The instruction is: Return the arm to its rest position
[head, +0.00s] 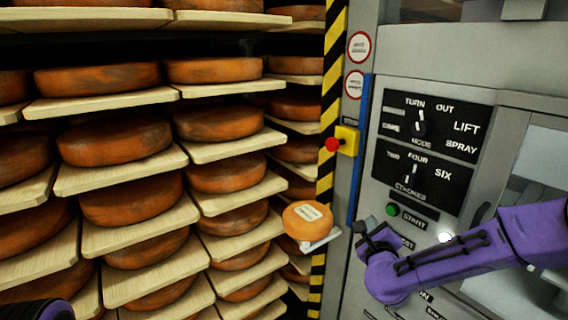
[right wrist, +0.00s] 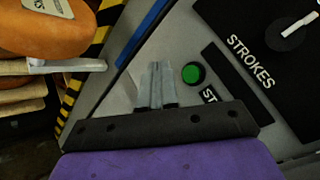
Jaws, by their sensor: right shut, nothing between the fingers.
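My right arm (head: 470,250), purple, reaches in from the right across the front of the control panel. Its gripper (head: 372,232) is in front of the panel, below and left of the green START button (head: 392,209). In the right wrist view the two grey fingers (right wrist: 157,72) are together with nothing between them. The green button (right wrist: 193,73) lies just right of the fingertips there. Whether the fingers touch the panel cannot be told. A purple part of my left arm (head: 40,310) shows at the bottom left corner; its gripper is not visible.
The panel has a mode dial (head: 421,124) and a strokes dial (head: 411,170). A red stop button (head: 332,144) sits on a yellow box. A labelled orange cheese wheel (head: 307,220) rests on a small support by the striped post (head: 326,120). Racks of cheese wheels (head: 114,140) fill the left.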

